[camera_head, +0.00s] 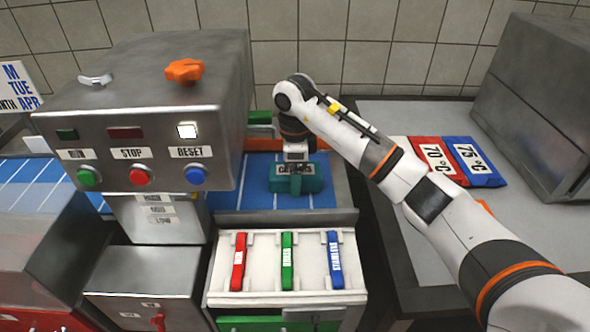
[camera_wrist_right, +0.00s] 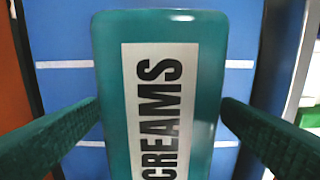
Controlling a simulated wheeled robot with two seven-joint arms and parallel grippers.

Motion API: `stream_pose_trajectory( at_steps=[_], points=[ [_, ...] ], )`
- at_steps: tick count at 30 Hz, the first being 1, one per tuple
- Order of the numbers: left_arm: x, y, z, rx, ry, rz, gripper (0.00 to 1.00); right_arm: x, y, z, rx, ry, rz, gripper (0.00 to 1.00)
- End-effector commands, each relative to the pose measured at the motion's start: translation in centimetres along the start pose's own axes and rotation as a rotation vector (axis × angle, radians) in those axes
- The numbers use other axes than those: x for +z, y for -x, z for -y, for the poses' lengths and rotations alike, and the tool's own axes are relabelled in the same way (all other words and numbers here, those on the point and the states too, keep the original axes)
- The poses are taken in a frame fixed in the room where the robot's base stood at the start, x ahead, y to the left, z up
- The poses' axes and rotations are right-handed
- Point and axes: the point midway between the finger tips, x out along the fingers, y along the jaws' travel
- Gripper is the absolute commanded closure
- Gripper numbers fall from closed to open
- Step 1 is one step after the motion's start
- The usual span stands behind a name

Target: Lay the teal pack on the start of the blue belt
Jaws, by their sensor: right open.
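The teal pack (camera_head: 313,182) has a white label reading CREAMS and lies flat on the blue belt (camera_head: 235,191), which has white cross lines. The pack also fills the middle of the right wrist view (camera_wrist_right: 208,60), with the blue belt (camera_wrist_right: 66,85) on both sides. My right gripper (camera_head: 295,185) is directly over the pack. My left gripper is not in view.
A steel control box (camera_head: 140,120) with RUN, STOP and RESET buttons stands left of the pack. A white tray (camera_head: 262,262) with red, green and blue labelled pieces is in front. Red and blue temperature packs (camera_head: 474,160) lie on the right counter (camera_head: 400,115).

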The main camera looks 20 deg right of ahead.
Motion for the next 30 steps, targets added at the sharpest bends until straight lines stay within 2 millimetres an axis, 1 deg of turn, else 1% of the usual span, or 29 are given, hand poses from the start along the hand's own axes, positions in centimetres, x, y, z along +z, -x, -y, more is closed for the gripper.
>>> stream_pose_trajectory(
  at_steps=[2,5,8,12,15,18,22,25,30],
  points=[
    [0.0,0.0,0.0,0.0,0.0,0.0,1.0,0.0,0.3,0.0,0.001,0.0,0.0,0.13],
    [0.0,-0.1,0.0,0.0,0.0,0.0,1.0,0.0,1.4,-0.1,0.005,0.0,-0.001,0.13],
    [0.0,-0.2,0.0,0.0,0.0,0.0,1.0,0.0,3.2,-0.1,0.006,-0.001,-0.001,0.13],
    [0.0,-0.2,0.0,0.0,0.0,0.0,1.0,0.0,6.4,-0.1,0.006,-0.001,-0.001,0.13],
    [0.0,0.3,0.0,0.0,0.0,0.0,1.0,0.1,8.6,-0.1,0.006,-0.001,0.0,0.13],
    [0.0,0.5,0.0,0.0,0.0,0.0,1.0,0.0,10.2,-0.1,0.004,0.0,0.001,0.13],
    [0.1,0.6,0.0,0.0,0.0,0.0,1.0,0.0,11.5,-0.1,0.002,-0.001,0.0,0.13],
    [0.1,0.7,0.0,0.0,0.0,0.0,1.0,0.0,11.9,0.0,0.0,-0.001,0.001,0.13],
    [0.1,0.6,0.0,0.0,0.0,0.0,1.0,0.0,12.0,0.0,-0.001,-0.001,0.0,0.13]
  ],
)
